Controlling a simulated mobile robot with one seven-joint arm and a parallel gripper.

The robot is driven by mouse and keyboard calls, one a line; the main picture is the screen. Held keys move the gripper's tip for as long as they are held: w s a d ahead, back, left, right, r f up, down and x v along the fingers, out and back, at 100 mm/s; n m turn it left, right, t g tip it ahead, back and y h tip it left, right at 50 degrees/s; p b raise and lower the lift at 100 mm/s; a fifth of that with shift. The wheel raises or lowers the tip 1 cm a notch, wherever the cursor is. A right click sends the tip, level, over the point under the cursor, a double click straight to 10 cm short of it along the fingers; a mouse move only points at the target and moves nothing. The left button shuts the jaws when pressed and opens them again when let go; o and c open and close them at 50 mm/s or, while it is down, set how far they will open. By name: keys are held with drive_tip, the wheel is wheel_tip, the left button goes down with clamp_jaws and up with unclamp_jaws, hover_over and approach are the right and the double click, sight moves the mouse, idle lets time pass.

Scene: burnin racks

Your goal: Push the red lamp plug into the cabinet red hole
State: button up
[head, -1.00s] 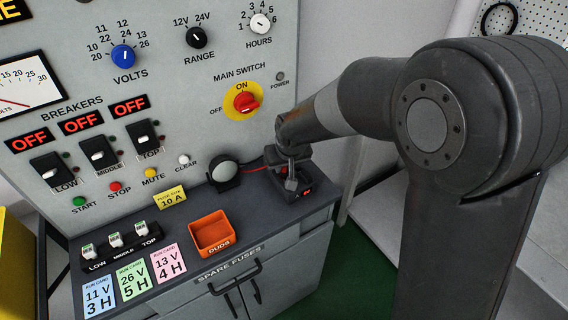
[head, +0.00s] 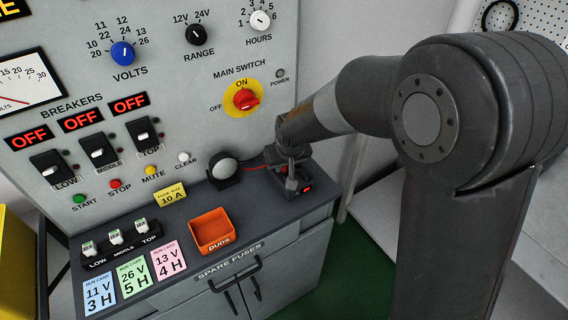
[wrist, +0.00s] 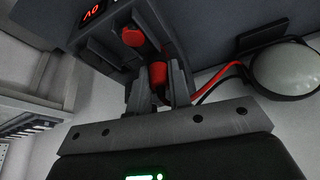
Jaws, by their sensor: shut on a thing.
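The red lamp plug (wrist: 159,82) is between the two grey fingers of my gripper (wrist: 158,92) in the wrist view, and they are shut on it. A red cord (wrist: 215,78) runs from it towards the round lamp (wrist: 285,70). A red round piece (wrist: 133,37) shows just beyond the plug on a dark box; I cannot tell whether it is a socket or a cap. In the head view my gripper (head: 290,182) is low over the dark box (head: 298,195) at the counter's right end, hiding the plug. I cannot make out a red cabinet hole.
The lamp (head: 224,170) stands left of the box, close to the cabinet panel (head: 200,110). An orange duds tray (head: 211,232), a fuse holder row (head: 118,242) and coloured run cards (head: 132,279) lie further left. The main switch (head: 245,99) is above.

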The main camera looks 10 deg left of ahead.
drive_tip(key=o, duration=0.9)
drive_tip(key=shift+o, duration=0.4)
drive_tip(key=o, duration=0.3)
drive_tip(key=shift+r, duration=0.1)
drive_tip(key=shift+r, duration=2.7)
